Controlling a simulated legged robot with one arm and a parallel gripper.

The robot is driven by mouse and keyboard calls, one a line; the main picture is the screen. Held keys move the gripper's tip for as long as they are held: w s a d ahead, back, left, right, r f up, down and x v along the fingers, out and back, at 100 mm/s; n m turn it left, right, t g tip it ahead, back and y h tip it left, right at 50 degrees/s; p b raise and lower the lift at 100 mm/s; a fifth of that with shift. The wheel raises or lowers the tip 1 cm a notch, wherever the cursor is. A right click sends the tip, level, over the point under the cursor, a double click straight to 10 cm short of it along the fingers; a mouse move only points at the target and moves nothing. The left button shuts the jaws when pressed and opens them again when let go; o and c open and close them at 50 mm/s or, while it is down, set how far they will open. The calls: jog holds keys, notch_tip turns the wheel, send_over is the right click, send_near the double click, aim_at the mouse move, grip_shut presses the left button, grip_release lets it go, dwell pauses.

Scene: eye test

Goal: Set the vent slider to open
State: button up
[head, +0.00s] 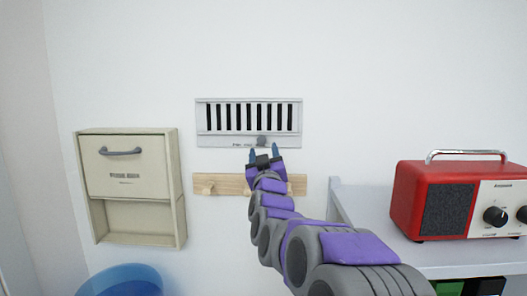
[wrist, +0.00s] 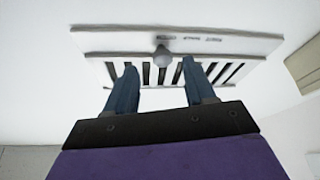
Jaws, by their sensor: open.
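The vent (head: 248,103) is a light grey wall panel with a row of dark vertical slots. Its small round grey slider knob (head: 262,140) sits on the lower strip, right of the panel's middle. Small lettering on that strip is too small to read surely. In the wrist view the vent (wrist: 220,45) appears upside down, and the knob (wrist: 161,56) lies between the lines of the two fingers. My gripper (head: 263,151) is open, its blue fingers pointing up just below the knob in the head view. In the wrist view my gripper (wrist: 159,65) shows nothing clasped; contact cannot be told.
A wooden peg rail (head: 230,184) is on the wall below the vent, partly behind my arm. A cream wall box (head: 127,180) hangs left, above a blue round container (head: 122,282). A red radio (head: 446,198) stands on a white surface (head: 365,205) at right.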

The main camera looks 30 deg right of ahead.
jog(key=b+v, duration=0.1)
jog(key=v, duration=1.2)
jog(key=shift+s+f, duration=0.2)
jog(key=shift+s, duration=0.1)
jog(key=shift+a, duration=0.1)
jog(key=s+a+f+n+g+y+b, duration=0.1)
jog(key=a+f+g+y+b, duration=0.3)
jog(key=f, duration=0.5)
jog(key=s+a+f+n+g+y+b, duration=0.1)
jog(key=s+a+f+g+y, duration=0.1)
jog(key=a+f, duration=0.6)
jog(key=s+a+f+n+g+y+b, duration=0.1)
jog(key=a+f+g+y+b, duration=0.2)
jog(key=f, duration=0.8)
jog(key=s+a+f+g+y+b, duration=0.1)
jog(key=s+a+f+g+b, duration=0.1)
jog(key=s+f+g, duration=0.35)
jog(key=s+a+f+g+y+b, duration=0.1)
jog(key=s+a+f+g+b, duration=0.15)
jog(key=s+f, duration=0.6)
jog(key=s+f+g, duration=0.2)
jog(key=s, duration=0.5)
jog(key=s+f+g+b, duration=0.1)
jog(key=s+f+g, duration=0.1)
jog(key=s, duration=0.6)
jog(key=shift+a+m+g+b, duration=0.3)
jog(key=shift+a, duration=0.15)
jog(key=shift+c, duration=0.5)
